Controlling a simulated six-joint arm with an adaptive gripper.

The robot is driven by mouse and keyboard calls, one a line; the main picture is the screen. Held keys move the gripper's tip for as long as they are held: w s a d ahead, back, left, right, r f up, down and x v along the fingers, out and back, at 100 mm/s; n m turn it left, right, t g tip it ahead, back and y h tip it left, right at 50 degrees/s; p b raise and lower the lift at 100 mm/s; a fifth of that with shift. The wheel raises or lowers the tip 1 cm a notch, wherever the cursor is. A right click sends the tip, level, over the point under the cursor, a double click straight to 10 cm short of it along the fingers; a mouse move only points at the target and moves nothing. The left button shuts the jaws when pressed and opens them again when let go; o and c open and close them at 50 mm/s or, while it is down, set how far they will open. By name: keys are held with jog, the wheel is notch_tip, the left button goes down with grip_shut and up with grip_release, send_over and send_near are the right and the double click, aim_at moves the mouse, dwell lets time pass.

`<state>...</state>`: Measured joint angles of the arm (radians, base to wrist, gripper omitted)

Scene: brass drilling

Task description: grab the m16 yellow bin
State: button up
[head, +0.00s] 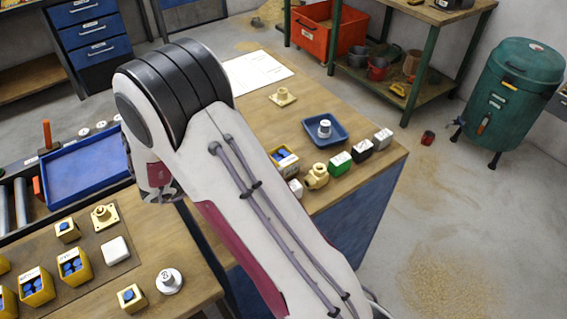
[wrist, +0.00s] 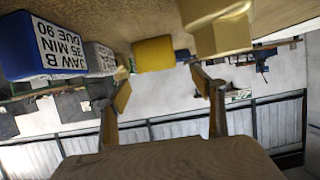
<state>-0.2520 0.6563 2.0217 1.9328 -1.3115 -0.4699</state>
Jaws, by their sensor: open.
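Several small yellow bins with blue contents show in the head view. Two, a nearer bin (head: 37,286) and one beside it (head: 74,266), stand on the left bench, and another bin (head: 285,160) stands on the middle table, partly behind my arm. Their labels are too small to read, so I cannot tell which is m16. In the wrist view my gripper (wrist: 160,80) is open and empty. A plain yellow block-like thing (wrist: 153,54) shows ahead, between the fingertips and apart from them; I cannot tell if it is a bin. My arm mostly hides the gripper in the head view.
In the wrist view a blue labelled block (wrist: 40,45) and a grey one (wrist: 99,57) are left; a brass-coloured piece (wrist: 218,25) is right. The head view shows a blue tray (head: 85,165), a white block (head: 115,250) and a blue dish (head: 312,137).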

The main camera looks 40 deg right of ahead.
aim_at(275, 161)
jog(key=shift+x, duration=1.25)
jog(key=shift+s+d+f, duration=0.1)
jog(key=shift+d+f, duration=0.5)
jog(key=shift+d, duration=0.2)
jog(key=shift+s+d+f, duration=0.1)
jog(key=shift+d+f, duration=0.45)
jog(key=shift+d, duration=0.25)
jog(key=shift+w+d+f, duration=0.1)
jog(key=shift+d+f, duration=0.15)
jog(key=shift+d, duration=0.4)
jog(key=shift+c, duration=0.4)
jog(key=c, duration=1.2)
